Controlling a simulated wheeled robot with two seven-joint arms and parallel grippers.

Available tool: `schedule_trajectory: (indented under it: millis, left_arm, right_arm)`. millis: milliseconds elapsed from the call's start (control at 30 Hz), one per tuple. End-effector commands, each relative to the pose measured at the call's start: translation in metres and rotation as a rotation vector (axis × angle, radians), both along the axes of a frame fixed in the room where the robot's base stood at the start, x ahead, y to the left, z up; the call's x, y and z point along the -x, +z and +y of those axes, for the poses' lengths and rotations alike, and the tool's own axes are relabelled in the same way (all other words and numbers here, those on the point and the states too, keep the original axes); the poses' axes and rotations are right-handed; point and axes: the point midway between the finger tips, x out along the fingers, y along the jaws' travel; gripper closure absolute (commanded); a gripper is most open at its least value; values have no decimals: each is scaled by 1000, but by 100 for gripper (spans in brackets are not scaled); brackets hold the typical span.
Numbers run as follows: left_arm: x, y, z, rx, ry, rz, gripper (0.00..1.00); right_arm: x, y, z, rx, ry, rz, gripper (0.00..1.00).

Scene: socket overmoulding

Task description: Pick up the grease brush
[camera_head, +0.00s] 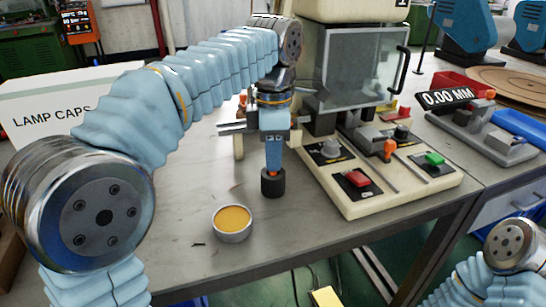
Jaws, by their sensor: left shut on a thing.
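My left gripper (273,134) points down over the grey bench and is shut on the grease brush (273,158). The brush is upright, with a blue body, an orange band and a wide black lower end. I cannot tell whether the black end touches the bench. My right gripper is out of view; only part of my right arm shows at the lower right.
A round tin of yellow-orange grease (234,220) stands on the bench in front of the brush. A cream press machine (370,205) with red and green buttons stands close on the right. A white lamp caps box (45,113) is at the left. The bench front-left is mostly clear.

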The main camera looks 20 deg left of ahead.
Motion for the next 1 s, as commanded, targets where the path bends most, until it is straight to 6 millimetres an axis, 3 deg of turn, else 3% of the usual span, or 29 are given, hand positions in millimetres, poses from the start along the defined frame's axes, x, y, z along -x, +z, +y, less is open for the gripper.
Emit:
schedule_trajectory:
  millis: [167,367,667,867,1000]
  left_arm:
    - [0,8,0,0,1,0,100]
    - [2,37,-1,1,-1,-1,100]
    - [49,94,-17,2,-3,-3,100]
    - [93,111,-32,3,-5,-2,100]
    - [115,123,-39,1,-3,0,100]
  right_arm:
    - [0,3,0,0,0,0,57]
    - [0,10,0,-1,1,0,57]
    - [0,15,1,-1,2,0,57]
    - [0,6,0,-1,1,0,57]
    - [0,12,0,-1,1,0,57]
